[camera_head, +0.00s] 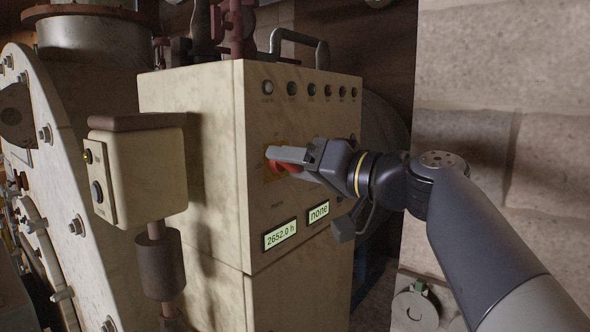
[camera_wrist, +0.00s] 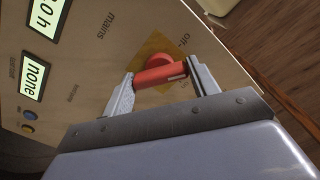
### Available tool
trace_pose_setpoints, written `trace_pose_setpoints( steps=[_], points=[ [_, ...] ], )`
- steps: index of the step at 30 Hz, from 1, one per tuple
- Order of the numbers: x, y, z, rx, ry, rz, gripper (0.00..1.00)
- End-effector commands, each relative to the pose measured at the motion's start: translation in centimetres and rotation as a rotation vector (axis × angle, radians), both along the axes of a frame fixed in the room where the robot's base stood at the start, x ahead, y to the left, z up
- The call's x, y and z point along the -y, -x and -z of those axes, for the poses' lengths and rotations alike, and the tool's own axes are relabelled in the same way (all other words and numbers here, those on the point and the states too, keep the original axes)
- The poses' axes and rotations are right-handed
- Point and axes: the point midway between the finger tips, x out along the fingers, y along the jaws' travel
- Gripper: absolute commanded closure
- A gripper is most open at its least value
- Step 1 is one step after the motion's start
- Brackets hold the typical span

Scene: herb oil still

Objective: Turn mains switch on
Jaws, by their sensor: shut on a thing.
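The mains switch is a red rotary handle (camera_wrist: 160,75) on a yellow plate (camera_wrist: 153,48), set in the front of a cream cabinet (camera_head: 190,150). In the wrist view the word "mains" is printed beside the plate and "off" near one edge of it. My gripper (camera_wrist: 162,82) is shut on the red handle, one finger at each end of its bar. In the head view my gripper (camera_head: 275,160) reaches the panel from the right and hides most of the switch. A bit of red handle (camera_head: 283,167) shows below the fingers.
Two lit displays, reading "2652.0 h" (camera_head: 280,235) and "none" (camera_head: 319,211), sit below the switch. A row of small lamps (camera_head: 312,90) runs along the panel top. A cream box on a post (camera_head: 155,170) stands left of the cabinet. A stone wall (camera_head: 500,70) is at right.

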Motion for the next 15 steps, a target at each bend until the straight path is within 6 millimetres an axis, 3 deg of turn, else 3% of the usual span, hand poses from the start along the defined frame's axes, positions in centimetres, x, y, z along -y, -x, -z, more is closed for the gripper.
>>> trace_pose_setpoints(
  steps=[15],
  points=[
    [-0.01,0.00,-0.11,-0.388,-0.301,-0.001,0.66]
  ],
)
